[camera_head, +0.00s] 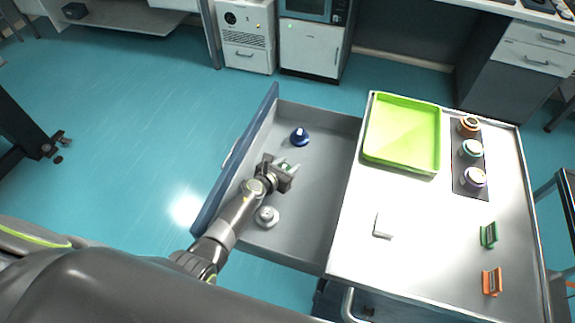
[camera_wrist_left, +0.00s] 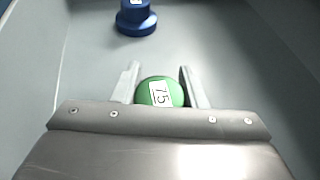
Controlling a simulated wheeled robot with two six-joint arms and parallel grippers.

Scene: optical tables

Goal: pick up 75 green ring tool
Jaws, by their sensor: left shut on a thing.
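The green ring tool (camera_wrist_left: 158,92) carries a white label reading 75 and shows between the two fingers of my left gripper (camera_wrist_left: 158,88) in the left wrist view. In the head view my left gripper (camera_head: 287,167) is inside the open drawer, shut on the green ring tool (camera_head: 284,165), of which only a little green shows. Its lower part is hidden behind the gripper body, and I cannot tell whether it touches the drawer floor. My right gripper is not in view.
A blue ring tool (camera_head: 299,137) stands farther back in the drawer (camera_head: 318,205), and a grey-white one (camera_head: 267,216) stands nearer. On the cart top (camera_head: 425,225) are a green tray (camera_head: 402,135), a dark strip with several round items, a white block (camera_head: 383,225), and green and orange holders.

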